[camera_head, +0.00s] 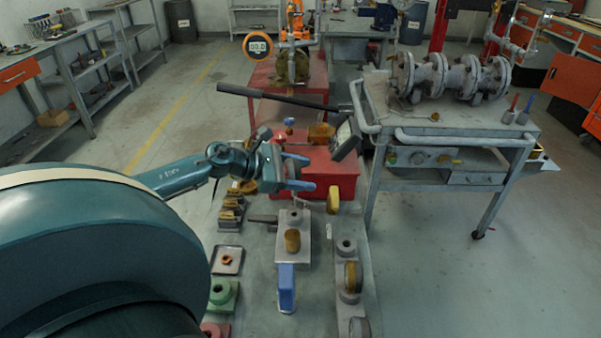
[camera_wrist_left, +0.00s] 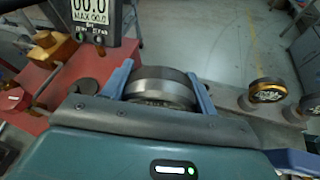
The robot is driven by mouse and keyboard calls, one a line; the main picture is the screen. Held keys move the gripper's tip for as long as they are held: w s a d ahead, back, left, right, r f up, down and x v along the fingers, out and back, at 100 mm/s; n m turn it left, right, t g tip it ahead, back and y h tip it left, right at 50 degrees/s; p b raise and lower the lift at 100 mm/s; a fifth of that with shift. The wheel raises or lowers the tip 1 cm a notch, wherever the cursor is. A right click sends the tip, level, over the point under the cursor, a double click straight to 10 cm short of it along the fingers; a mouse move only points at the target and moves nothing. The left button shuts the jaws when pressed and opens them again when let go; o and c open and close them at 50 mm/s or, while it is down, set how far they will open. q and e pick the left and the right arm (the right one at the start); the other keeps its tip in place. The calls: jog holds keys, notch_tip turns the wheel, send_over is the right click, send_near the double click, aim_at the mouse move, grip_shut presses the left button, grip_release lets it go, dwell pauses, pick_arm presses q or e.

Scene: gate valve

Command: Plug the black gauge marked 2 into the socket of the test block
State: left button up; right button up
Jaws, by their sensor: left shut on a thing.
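My left gripper (camera_head: 298,171) reaches in from the left above the bench, its blue fingers pointing right. In the left wrist view the fingers (camera_wrist_left: 160,82) are shut on a round, dark gauge (camera_wrist_left: 158,90) with a metallic rim, seen edge-on. A grey block (camera_head: 281,252), apparently the test block, lies below and in front of the gripper, with a round socket (camera_head: 294,215) on top, a brass cylinder and a blue lever. My right gripper is not in view.
A red pump box (camera_head: 322,166) with a long black lever (camera_head: 290,98) and a digital display (camera_head: 345,138) stands behind. Green (camera_head: 222,296) and red fittings stand at the left edge.

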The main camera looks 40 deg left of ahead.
pick_arm(q)
notch_tip(320, 180, down, 4)
jog(key=b, duration=0.3)
jog(key=shift+f, duration=0.15)
jog(key=shift+f+b, duration=0.45)
jog(key=shift+b, duration=0.2)
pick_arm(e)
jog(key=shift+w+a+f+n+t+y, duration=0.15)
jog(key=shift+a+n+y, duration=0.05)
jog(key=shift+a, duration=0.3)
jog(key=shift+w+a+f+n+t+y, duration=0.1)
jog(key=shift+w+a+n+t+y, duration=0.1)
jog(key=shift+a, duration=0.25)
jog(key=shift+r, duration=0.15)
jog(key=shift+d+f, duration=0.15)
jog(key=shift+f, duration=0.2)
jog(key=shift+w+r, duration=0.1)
pick_arm(q)
jog(key=shift+b, duration=0.35)
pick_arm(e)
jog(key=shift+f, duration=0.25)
